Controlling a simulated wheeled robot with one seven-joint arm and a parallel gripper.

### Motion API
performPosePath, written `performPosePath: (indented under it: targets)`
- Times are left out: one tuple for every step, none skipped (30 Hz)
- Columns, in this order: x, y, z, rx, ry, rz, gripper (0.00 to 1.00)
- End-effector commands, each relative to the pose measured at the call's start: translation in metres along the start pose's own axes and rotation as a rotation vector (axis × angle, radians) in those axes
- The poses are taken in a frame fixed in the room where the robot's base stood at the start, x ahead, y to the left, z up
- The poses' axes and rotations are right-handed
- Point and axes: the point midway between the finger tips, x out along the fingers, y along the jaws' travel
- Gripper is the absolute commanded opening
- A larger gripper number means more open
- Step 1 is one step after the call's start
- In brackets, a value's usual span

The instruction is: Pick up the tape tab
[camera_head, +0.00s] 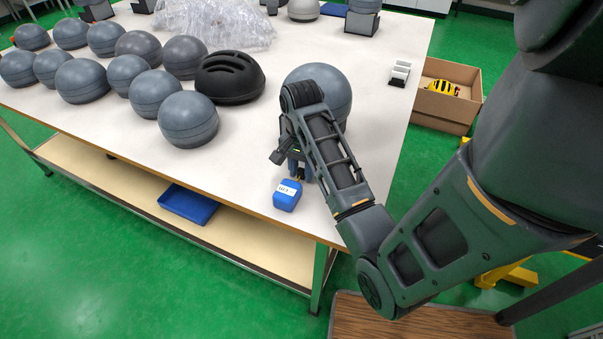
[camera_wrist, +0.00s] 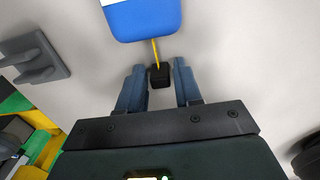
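The tape tab (camera_wrist: 160,76) is a small black block at the end of a short yellow tape strip. The strip runs out of a blue tape measure (camera_head: 287,195), which has a white label and sits near the table's front edge. The tape measure also shows at the top of the wrist view (camera_wrist: 143,18). My gripper (camera_wrist: 159,72) is open, with one blue-grey finger on each side of the tab and narrow gaps between. In the head view my gripper (camera_head: 296,168) is just behind the tape measure, and the tab is hidden there.
A grey ball (camera_head: 335,88) stands behind my gripper. A black helmet (camera_head: 230,78) and several grey balls (camera_head: 188,120) fill the table's left side. A small white-and-black holder (camera_head: 399,73) stands near the right edge. The tabletop right of my arm is mostly clear.

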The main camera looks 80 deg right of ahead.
Motion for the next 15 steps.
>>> performPosePath:
  targets:
    - [0.0001,0.0000,-0.0001,0.000,0.000,0.000,0.29]
    - [0.0001,0.0000,-0.0001,0.000,0.000,0.000,0.26]
    - [0.0000,0.0000,-0.0001,0.000,0.000,0.000,0.22]
    - [0.0001,0.0000,-0.0001,0.000,0.000,0.000,0.19]
    - [0.0001,0.0000,-0.0001,0.000,0.000,0.000,0.17]
    - [0.0001,0.0000,-0.0001,0.000,0.000,0.000,0.13]
    - [0.0001,0.0000,-0.0001,0.000,0.000,0.000,0.10]
    - [0.0001,0.0000,-0.0001,0.000,0.000,0.000,0.07]
    - [0.0001,0.0000,-0.0001,0.000,0.000,0.000,0.06]
    - [0.0001,0.0000,-0.0001,0.000,0.000,0.000,0.06]
    - [0.0001,0.0000,-0.0001,0.000,0.000,0.000,0.06]
    - [0.0001,0.0000,-0.0002,0.000,0.000,0.000,0.06]
    - [0.0001,0.0000,-0.0002,0.000,0.000,0.000,0.06]
    - [0.0000,0.0000,-0.0002,0.000,0.000,0.000,0.06]
    - [-0.0003,0.0000,-0.0002,0.000,0.000,0.000,0.06]
